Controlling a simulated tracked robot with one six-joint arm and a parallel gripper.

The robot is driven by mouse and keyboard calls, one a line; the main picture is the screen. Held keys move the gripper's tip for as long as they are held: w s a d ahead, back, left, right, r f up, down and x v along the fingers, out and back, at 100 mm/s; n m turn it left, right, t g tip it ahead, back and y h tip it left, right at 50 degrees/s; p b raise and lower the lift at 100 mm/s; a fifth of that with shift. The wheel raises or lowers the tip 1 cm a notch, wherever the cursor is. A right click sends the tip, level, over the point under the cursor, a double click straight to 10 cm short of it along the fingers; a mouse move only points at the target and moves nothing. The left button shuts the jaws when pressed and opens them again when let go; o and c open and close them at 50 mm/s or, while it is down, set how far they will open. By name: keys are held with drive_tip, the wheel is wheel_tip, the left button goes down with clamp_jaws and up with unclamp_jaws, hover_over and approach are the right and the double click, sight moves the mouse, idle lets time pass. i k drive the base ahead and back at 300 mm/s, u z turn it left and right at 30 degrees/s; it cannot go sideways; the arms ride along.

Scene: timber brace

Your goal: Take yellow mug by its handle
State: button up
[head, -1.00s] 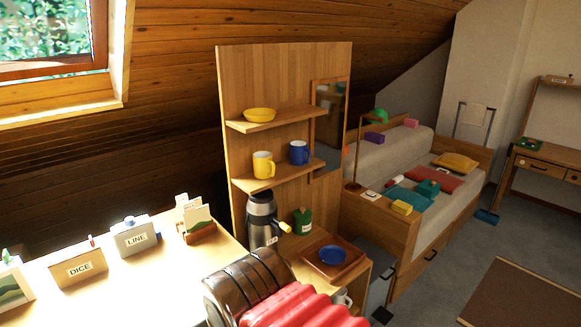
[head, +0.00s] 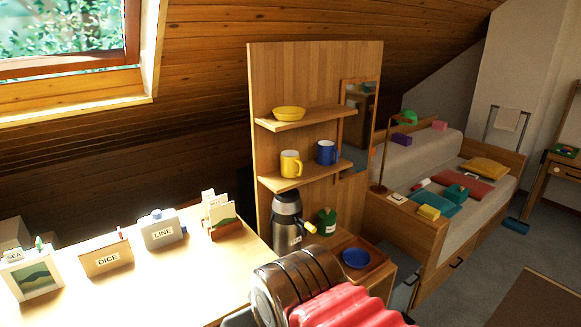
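The yellow mug (head: 289,164) stands upright on the lower wall shelf (head: 284,184) of a wooden panel, in the head view. Its handle appears to be on its right side, facing the blue mug (head: 325,152). The blue mug stands to its right on the same shelf, with a gap between them. My gripper's fingers do not show in the head view, so I cannot see whether it is open or shut. Nothing is seen touching the yellow mug.
A yellow bowl (head: 289,113) sits on the shelf above. A steel flask (head: 287,222), a green pot (head: 326,221) and a blue plate (head: 356,258) stand below. Black and red ribbed shapes fill the bottom foreground. Labelled card holders (head: 162,230) stand on the table at left.

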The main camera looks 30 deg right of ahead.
sight(292, 166)
drive_tip(key=u, duration=0.05)
drive_tip(key=i, duration=1)
drive_tip(key=z, duration=0.05)
